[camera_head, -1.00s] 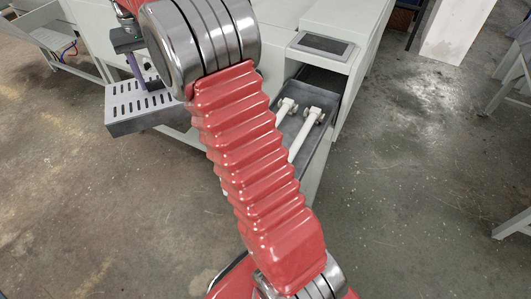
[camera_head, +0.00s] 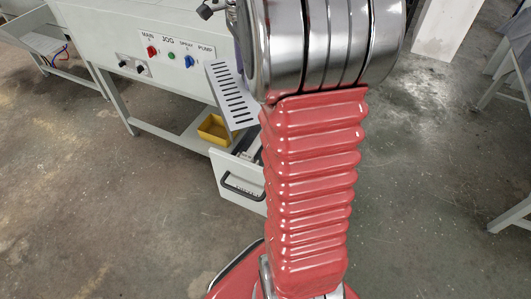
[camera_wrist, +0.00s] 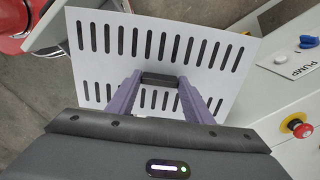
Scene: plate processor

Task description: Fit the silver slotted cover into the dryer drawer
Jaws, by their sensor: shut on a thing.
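The silver slotted cover (camera_head: 234,98) hangs tilted in front of the machine, partly behind my arm. In the wrist view the slotted cover (camera_wrist: 205,42) fills the upper middle, with rows of dark slots. My gripper (camera_wrist: 160,82) is shut on a dark block at the middle of the cover. Its purple fingers stand on both sides of that block. In the head view my gripper is mostly hidden behind my red arm. An open drawer (camera_head: 238,180) with a dark handle shows below the cover. I cannot tell whether it is the dryer drawer.
The white machine (camera_head: 105,45) stands behind, with a control panel of knobs and buttons (camera_head: 170,55). A yellow bin (camera_head: 214,130) sits on its lower shelf. A red stop button (camera_wrist: 297,125) is close at the right in the wrist view. The floor at left is clear.

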